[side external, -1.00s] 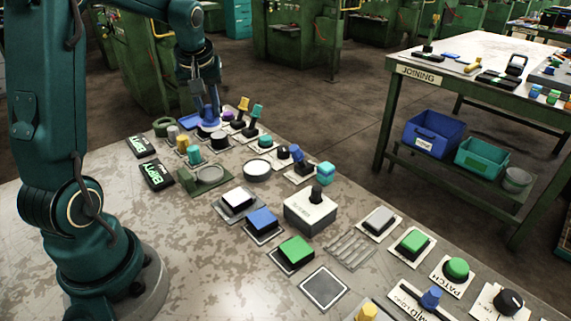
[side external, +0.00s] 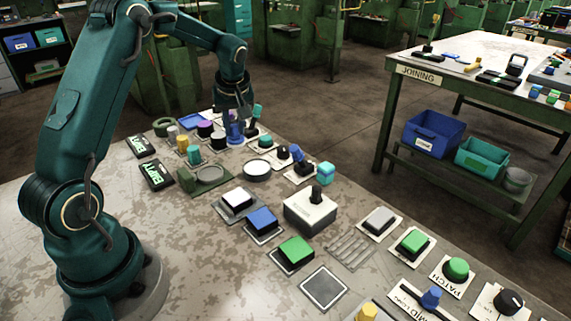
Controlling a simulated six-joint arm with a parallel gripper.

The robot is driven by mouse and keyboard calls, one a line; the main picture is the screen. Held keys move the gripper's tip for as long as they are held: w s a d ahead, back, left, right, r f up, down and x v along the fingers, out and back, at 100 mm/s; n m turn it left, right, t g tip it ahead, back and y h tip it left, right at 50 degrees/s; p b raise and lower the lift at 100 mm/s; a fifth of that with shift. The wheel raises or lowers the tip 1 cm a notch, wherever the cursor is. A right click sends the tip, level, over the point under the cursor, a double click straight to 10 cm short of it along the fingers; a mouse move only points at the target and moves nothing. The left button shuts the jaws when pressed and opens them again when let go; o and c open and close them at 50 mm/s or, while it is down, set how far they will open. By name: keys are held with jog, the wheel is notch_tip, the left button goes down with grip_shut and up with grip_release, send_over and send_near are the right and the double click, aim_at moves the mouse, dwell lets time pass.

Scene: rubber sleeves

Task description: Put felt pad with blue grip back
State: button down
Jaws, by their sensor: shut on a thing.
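My gripper (side external: 238,117) is at the far end of the bench, pointing down and shut on a blue piece. The blue piece (side external: 236,131) shows just below the fingers and looks like the blue grip of the felt pad. Its lower end is small and dark, so I cannot tell whether it touches the bench or hangs just above it. The gripper hides part of the row of handled pieces behind it.
A teal-topped handle (side external: 257,111) stands just right of the gripper. A purple-topped piece (side external: 204,129) and a black round piece (side external: 218,141) are close on the left. A round pale dish (side external: 257,170) and a grey box with a black knob (side external: 311,212) stand nearer.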

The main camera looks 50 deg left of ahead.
aim_at(237, 136)
jog(key=shift+w+f, duration=0.15)
jog(key=shift+f, duration=1.95)
jog(key=shift+f, duration=0.15)
jog(key=c, duration=0.7)
grip_release()
